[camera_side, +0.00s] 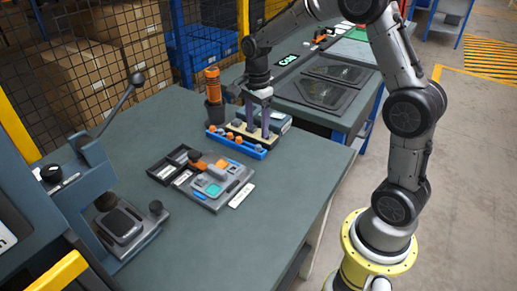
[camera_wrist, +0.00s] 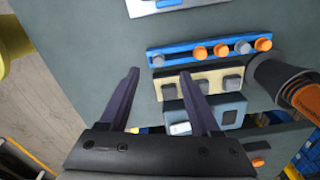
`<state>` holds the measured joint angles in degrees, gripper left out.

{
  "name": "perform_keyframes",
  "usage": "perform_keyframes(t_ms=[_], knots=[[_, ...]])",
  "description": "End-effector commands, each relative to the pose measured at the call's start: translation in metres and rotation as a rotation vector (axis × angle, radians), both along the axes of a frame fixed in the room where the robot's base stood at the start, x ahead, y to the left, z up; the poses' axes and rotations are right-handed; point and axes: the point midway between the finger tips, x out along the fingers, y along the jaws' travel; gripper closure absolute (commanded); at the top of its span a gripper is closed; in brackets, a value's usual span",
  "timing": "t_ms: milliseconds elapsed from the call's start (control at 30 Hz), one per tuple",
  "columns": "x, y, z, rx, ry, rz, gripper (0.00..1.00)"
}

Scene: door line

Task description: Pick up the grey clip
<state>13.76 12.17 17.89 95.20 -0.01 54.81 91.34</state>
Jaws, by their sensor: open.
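Small grey clips sit in a row on a cream rail (camera_wrist: 186,80) in the wrist view: a left one (camera_wrist: 168,91), a middle one (camera_wrist: 200,86) and a right one (camera_wrist: 231,82). A grey clip (camera_wrist: 158,46) also sits on the left part of the blue rail (camera_wrist: 180,52), beside several orange ones (camera_wrist: 222,49). I cannot tell which grey clip is meant. My gripper (camera_wrist: 158,73) is open and empty. In the picture its fingers straddle the left clip on the cream rail. In the side view my gripper (camera_side: 258,135) points down over the rails; its fingers partly hide them.
An orange-topped tool in a dark holder (camera_side: 213,92) stands close to the rails. A grey tray with coloured parts (camera_side: 218,186) and a dark compartment box (camera_side: 172,165) lie nearer the front. A lever press (camera_side: 125,225) is at left. The table's front right is clear.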

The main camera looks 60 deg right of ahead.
Motion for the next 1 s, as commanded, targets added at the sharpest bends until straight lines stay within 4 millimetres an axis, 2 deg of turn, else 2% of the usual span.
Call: perform_keyframes(t_ms=[267, 500, 600, 867, 1000], knots=[[-0.001, 0.000, -0.021, 0.001, 0.002, 0.000, 0.36], [-0.004, -0.003, -0.054, 0.001, 0.003, 0.000, 0.36], [-0.004, -0.003, -0.063, 0.000, 0.001, 0.000, 0.36], [-0.003, -0.003, -0.066, 0.000, -0.001, 0.000, 0.36], [-0.003, -0.003, -0.065, 0.000, -0.001, 0.000, 0.58]])
